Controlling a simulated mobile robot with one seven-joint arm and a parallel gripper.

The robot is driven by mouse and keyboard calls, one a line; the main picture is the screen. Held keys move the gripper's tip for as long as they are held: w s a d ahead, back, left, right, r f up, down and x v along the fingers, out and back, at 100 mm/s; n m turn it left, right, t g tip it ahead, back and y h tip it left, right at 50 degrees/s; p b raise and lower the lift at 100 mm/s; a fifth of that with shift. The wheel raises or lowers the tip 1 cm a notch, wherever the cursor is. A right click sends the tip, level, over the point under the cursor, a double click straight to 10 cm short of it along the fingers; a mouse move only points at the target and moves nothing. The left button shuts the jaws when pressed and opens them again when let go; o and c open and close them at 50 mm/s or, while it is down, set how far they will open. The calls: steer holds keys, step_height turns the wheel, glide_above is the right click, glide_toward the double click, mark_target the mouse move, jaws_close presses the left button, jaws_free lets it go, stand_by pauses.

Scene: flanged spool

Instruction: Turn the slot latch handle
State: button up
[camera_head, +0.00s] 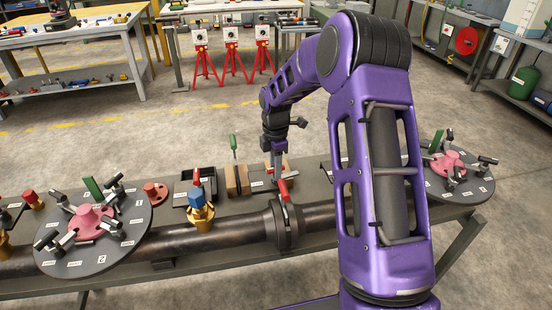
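My gripper (277,176) points down at the middle of the bench, beside a red handle (284,190) that stands near the pipe flange (284,226). The gripper's fingertips are small and partly merged with the parts behind them. I cannot tell whether they touch the red handle or how wide they are apart. A green upright handle (234,147) rises from a brown block (237,179) to the left of the gripper. No label that I can read marks which handle is the slot latch.
The dark pipe (225,233) runs along the bench's near side. A brass valve with a blue top (200,204) and a round plate with a pink hub (95,238) stand left. A similar plate (457,176) stands right. My purple arm hides part of the bench.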

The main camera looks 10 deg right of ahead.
steer(key=shift+w+f+m, duration=0.1)
steer(key=shift+f+m, duration=0.45)
steer(key=shift+m, duration=0.05)
steer(key=m+b, duration=0.2)
steer(key=m, duration=0.2)
steer(key=shift+r+m, duration=0.1)
steer(key=shift+m, duration=0.3)
steer(key=m+b, duration=0.1)
steer(key=m, duration=0.5)
steer(key=shift+r, duration=0.1)
steer(key=m, duration=0.3)
steer(key=shift+r, duration=0.2)
steer(key=m+p, duration=0.1)
steer(key=m, duration=0.3)
steer(key=m+p, duration=0.1)
steer(key=m, duration=0.2)
steer(key=shift+f+n, duration=0.1)
steer(key=shift+n, duration=1)
step_height(320, 180, up, 7)
steer(key=p, duration=0.5)
